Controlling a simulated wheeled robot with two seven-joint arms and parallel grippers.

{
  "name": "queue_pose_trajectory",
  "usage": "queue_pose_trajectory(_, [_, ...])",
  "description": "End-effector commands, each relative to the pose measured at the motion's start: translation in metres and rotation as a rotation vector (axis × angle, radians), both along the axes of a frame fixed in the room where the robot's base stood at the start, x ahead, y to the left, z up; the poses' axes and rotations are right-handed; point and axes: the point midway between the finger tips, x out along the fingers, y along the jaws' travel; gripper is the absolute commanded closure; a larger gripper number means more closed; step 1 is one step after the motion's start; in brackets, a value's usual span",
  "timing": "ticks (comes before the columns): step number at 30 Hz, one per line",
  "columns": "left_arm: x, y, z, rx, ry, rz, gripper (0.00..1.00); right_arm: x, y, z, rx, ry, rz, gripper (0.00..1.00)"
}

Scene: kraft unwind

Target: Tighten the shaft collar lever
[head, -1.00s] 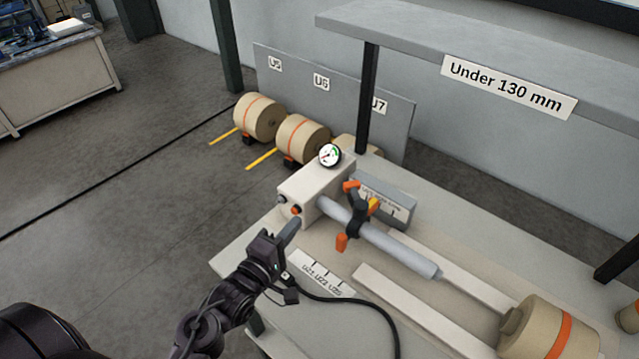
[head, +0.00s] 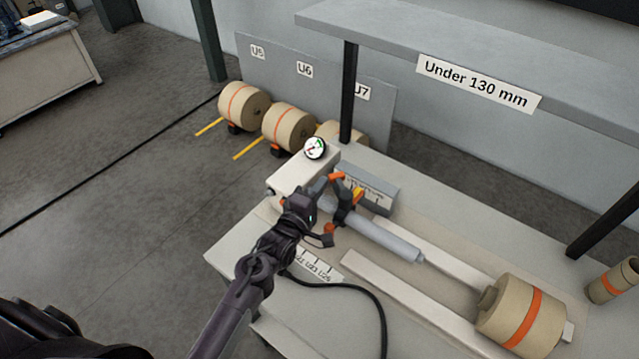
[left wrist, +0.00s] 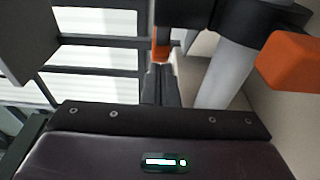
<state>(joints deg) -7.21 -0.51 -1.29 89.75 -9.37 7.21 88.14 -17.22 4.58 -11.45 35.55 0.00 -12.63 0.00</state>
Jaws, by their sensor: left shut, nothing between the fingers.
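The grey shaft (head: 385,238) sticks out of a pale block (head: 290,178) on the bench. A black collar (head: 347,204) sits around the shaft, with orange-tipped parts (head: 335,177) and a yellow part (head: 358,194). My left gripper (head: 320,188) is at the collar's left side, shut and empty. In the left wrist view its fingers (left wrist: 160,85) are together, pointing at an orange tip (left wrist: 161,48); I cannot tell whether they touch. The collar (left wrist: 265,14), shaft (left wrist: 228,65) and a larger orange knob (left wrist: 290,60) show to their right. My right gripper is out of view.
A round gauge (head: 316,148) stands on the block, and a grey box (head: 370,190) lies behind the collar. A kraft roll (head: 522,315) is at the bench's right. A shelf (head: 440,50) on dark posts overhangs the back. A black cable (head: 360,288) loops in front.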

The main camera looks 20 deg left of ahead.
Motion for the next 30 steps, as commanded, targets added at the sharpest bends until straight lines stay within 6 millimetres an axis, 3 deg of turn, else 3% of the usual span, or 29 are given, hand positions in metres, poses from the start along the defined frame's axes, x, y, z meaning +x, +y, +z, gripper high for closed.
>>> queue_pose_trajectory(14, [0.002,0.000,0.000,0.001,-0.001,-0.016,1.00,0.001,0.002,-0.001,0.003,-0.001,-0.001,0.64])
queue_pose_trajectory(30, [0.016,-0.003,-0.001,0.004,-0.003,-0.220,1.00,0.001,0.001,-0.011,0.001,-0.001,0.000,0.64])
